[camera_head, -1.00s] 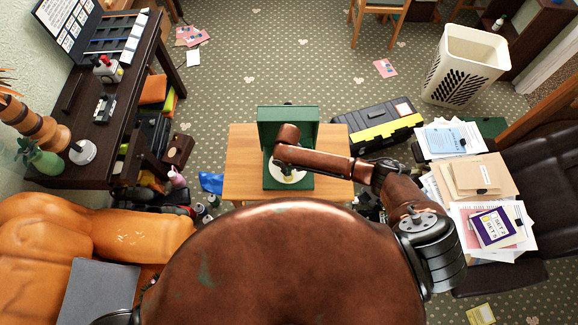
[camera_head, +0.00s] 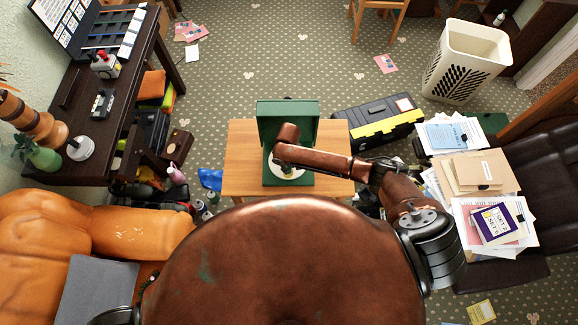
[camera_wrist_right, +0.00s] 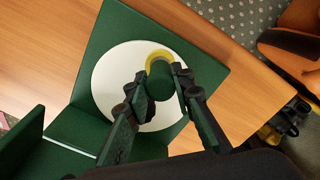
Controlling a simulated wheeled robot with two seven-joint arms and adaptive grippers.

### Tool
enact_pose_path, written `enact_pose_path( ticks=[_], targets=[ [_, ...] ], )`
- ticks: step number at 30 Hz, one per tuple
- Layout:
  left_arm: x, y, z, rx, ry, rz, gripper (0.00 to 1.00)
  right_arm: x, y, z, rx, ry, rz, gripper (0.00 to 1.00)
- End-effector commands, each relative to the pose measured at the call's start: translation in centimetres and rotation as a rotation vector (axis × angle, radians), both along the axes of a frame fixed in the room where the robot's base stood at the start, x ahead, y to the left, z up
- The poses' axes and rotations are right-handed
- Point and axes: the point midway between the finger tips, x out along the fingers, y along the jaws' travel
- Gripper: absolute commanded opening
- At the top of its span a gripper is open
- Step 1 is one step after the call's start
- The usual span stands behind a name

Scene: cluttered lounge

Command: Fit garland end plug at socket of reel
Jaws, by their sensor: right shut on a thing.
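My right gripper (camera_wrist_right: 160,82) is shut on a dark green cylindrical piece, seemingly the garland end plug (camera_wrist_right: 159,84), in the wrist view. The piece sits right at a yellow ring (camera_wrist_right: 160,54), seemingly the socket, on the white disc of the reel (camera_wrist_right: 108,72). I cannot tell whether the plug is inside the ring or just above it. The reel lies on a green base plate (camera_wrist_right: 125,28). In the head view the white reel (camera_head: 271,172) shows partly under my right wrist, which hides most of the gripper. My left gripper is not in view.
A green upright panel (camera_head: 287,110) stands behind the reel on a small wooden table (camera_head: 240,160). A black and yellow toolbox (camera_head: 375,118) is close at the right. A dark desk (camera_head: 85,130) stands left, an orange sofa (camera_head: 130,235) front left, papers (camera_head: 480,175) on a dark seat right.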

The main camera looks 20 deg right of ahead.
Motion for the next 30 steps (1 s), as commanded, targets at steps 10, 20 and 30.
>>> enact_pose_path(
  ticks=[10,20,30],
  targets=[
    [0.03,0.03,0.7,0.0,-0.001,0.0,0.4,0.04,0.03,0.13,0.0,0.0,-0.001,0.05],
    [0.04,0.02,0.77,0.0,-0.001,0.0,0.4,0.05,0.02,0.01,0.0,0.0,0.0,0.05],
    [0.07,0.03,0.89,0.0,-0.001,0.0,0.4,0.03,0.01,0.04,0.0,0.0,0.0,0.05]
  ],
)
